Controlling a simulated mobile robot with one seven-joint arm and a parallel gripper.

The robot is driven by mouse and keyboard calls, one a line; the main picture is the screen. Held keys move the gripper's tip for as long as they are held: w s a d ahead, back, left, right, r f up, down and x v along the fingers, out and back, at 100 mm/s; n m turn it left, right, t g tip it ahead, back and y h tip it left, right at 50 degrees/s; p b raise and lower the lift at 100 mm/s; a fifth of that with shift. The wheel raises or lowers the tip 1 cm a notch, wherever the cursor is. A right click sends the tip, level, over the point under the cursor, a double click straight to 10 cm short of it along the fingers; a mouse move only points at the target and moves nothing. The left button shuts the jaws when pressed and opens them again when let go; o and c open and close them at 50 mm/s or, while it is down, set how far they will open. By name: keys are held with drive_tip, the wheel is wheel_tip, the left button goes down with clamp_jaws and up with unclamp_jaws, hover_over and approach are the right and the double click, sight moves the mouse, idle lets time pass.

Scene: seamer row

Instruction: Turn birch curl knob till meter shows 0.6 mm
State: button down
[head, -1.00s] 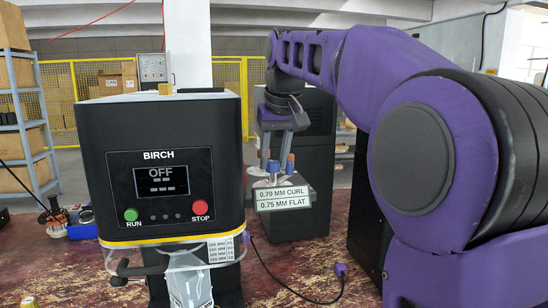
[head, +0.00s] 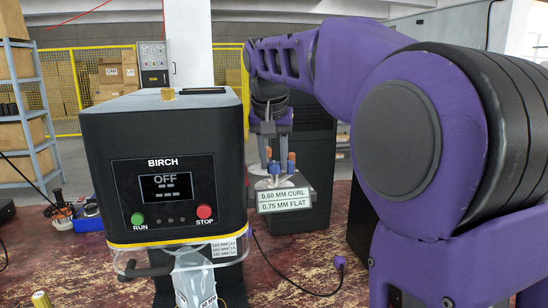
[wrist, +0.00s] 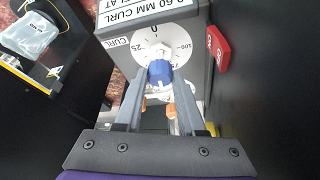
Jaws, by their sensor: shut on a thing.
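The BIRCH machine (head: 165,165) stands left of centre in the head view. Beside it a small white meter sign (head: 284,199) reads 0.60 MM CURL over 0.75 MM FLAT. In the wrist view, the blue curl knob (wrist: 160,73) sits in front of a white round dial (wrist: 180,36) marked CURL, with 0, 25 and 100 legible. My gripper (wrist: 161,80) is shut on the blue knob, one finger on each side. In the head view my gripper (head: 270,157) reaches down to the knobs above the sign. Orange parts (wrist: 173,109) show between the fingers, partly hidden.
The machine has a green RUN button (head: 137,219), a red STOP button (head: 204,212) and a display (head: 165,187) reading OFF. A red part (wrist: 217,47) is close to the right of the dial. A dark cabinet (head: 309,190) stands behind my gripper. A clear guard is at the machine's front.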

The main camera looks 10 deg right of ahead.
drive_tip(key=c, duration=0.5)
unclamp_jaws()
drive_tip(key=shift+r, duration=0.1)
drive_tip(key=p+v, duration=0.4)
drive_tip(key=v, duration=1.3)
drive_tip(key=shift+r, duration=0.1)
